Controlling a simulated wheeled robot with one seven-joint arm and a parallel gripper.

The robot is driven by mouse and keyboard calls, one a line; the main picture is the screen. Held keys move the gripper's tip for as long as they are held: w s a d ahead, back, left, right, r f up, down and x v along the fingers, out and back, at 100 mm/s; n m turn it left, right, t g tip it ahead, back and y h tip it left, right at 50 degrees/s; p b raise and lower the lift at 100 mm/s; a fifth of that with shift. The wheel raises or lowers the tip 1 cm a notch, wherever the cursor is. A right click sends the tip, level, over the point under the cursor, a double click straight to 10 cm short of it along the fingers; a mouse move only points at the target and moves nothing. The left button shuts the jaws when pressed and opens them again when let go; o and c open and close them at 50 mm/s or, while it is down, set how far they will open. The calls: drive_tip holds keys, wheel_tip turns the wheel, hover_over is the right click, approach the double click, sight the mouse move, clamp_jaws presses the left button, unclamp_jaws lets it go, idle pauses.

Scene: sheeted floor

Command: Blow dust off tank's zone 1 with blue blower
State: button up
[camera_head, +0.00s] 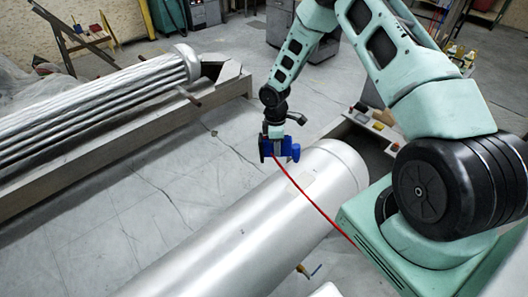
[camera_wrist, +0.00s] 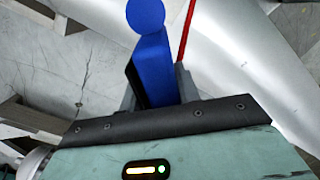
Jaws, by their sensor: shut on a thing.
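The tank (camera_head: 232,228) is a long silver cylinder lying across the lower middle of the head view. Its rounded far end lies near my arm's base. A faint paler patch (camera_head: 313,183) shows on its upper side near that end. My gripper (camera_head: 279,146) is shut on the blue blower (camera_head: 285,149), just off the tank's far end and apparently above it. In the wrist view the blue blower (camera_wrist: 153,65) stands between the fingers, with its round end pointing up the picture. A red hose (camera_head: 313,203) runs from the blower toward my base. Zone markings cannot be read.
A ribbed silver bundle (camera_head: 95,95) lies on a long beam frame (camera_head: 130,140) at left. A low bench with small items (camera_head: 375,124) stands behind the tank's end. Grey cabinets (camera_head: 283,22) stand at the back. The cracked floor (camera_head: 140,205) between bundle and tank is clear.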

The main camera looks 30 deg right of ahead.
drive_tip(key=w+d, duration=0.2)
drive_tip(key=d, duration=1)
drive_tip(key=shift+w, duration=0.15)
clamp_jaws()
drive_tip(key=shift+a, duration=0.15)
drive_tip(key=s+a, duration=0.2)
drive_tip(key=a, duration=0.8)
drive_tip(key=s+a+b, duration=0.1)
drive_tip(key=s+a, duration=0.1)
drive_tip(key=a, duration=0.9)
idle(0.4)
drive_tip(key=shift+a, duration=0.1)
unclamp_jaws()
